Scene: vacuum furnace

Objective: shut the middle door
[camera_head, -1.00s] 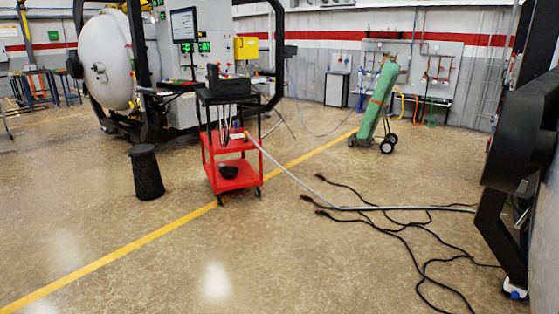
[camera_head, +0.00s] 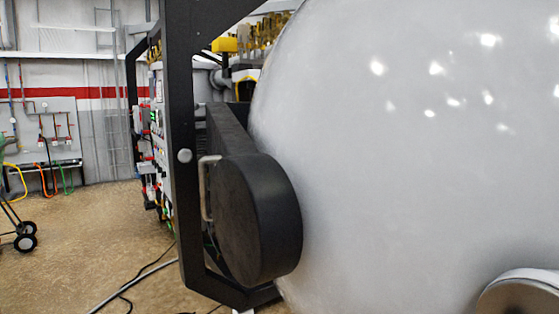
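A large light grey domed door (camera_head: 420,130) fills the right half of the head view, very close to me. I take it for the middle door, but its neighbours are out of view. A thick black round hinge piece (camera_head: 257,218) and a black arm (camera_head: 228,130) join its left edge to a black frame (camera_head: 180,130). The door bulges out past this frame and looks swung open; its far rim and the furnace opening are hidden. A round metallic fitting (camera_head: 520,295) shows at the bottom right, cut off. Neither of my grippers is in view.
A pale bar handle (camera_head: 207,188) stands by the hinge piece. Control panels (camera_head: 152,145) line the frame's far side. A hose and black cables (camera_head: 135,284) lie on the floor at lower left. A wheeled cart (camera_head: 20,236) is at the left edge.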

